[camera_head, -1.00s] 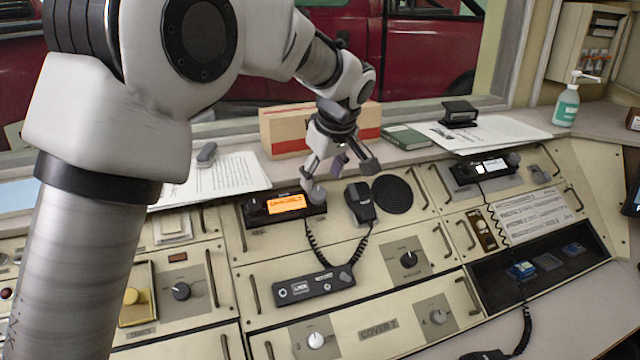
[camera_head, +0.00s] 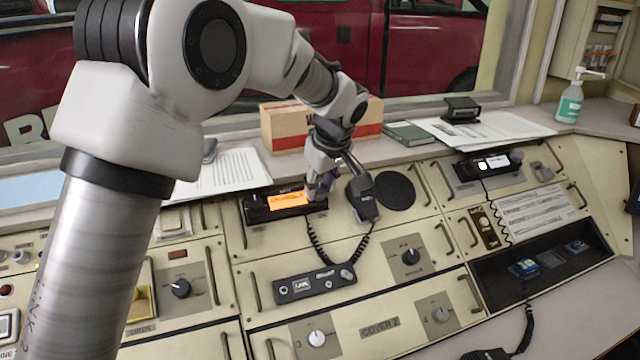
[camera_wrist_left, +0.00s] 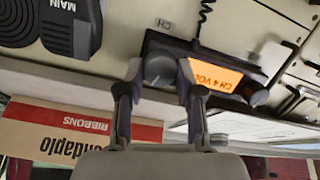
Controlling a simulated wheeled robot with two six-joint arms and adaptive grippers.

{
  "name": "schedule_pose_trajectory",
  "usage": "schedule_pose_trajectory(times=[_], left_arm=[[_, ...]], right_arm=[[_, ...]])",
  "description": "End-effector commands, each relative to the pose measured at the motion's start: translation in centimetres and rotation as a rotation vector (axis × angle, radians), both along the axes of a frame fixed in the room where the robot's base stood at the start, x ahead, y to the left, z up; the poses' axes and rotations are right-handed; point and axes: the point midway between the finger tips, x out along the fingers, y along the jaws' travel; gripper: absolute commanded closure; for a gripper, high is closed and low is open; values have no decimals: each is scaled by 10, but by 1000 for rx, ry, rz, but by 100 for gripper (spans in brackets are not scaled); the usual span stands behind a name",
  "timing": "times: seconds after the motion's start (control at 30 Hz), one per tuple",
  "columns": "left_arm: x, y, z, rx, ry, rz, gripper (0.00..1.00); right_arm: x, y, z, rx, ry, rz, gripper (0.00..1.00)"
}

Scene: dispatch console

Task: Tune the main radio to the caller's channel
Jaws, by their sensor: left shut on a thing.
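The main radio (camera_head: 285,203) is a black box with an orange display, on the upper middle of the console. In the left wrist view the display (camera_wrist_left: 215,77) appears to read "CH 4 VOL". My left gripper (camera_head: 318,192) is at the radio's right end. In the left wrist view its fingers are shut on the grey channel knob (camera_wrist_left: 158,70), one on each side, near a "CH" label. In the head view the fingers mostly hide this knob. Another dark grey knob (camera_wrist_left: 259,98) sits at the display's other side. My right gripper is not in view.
A black handset (camera_head: 362,200) with a coiled cord hangs close to the gripper's right, beside a round speaker (camera_head: 394,193). A cardboard box (camera_head: 285,128) stands behind the gripper on the ledge. A second radio (camera_head: 490,164) with a white display is farther right.

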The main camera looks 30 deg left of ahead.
Motion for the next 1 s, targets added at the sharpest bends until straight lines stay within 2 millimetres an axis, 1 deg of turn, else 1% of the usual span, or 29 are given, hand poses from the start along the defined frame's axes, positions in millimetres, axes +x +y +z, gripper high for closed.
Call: schedule_pose_trajectory(times=[0.27, 0.6, 0.8, 1.0], left_arm=[[0, -1, 3, 40, 48, -92, 99], [0, -2, 2, 132, 153, -304, 99], [1, -2, 1, 180, 206, -415, 99], [1, -2, -1, 209, 239, -484, 99]], right_arm=[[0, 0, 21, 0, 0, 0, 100], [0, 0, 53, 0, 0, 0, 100], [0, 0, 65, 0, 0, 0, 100], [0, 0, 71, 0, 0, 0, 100]])
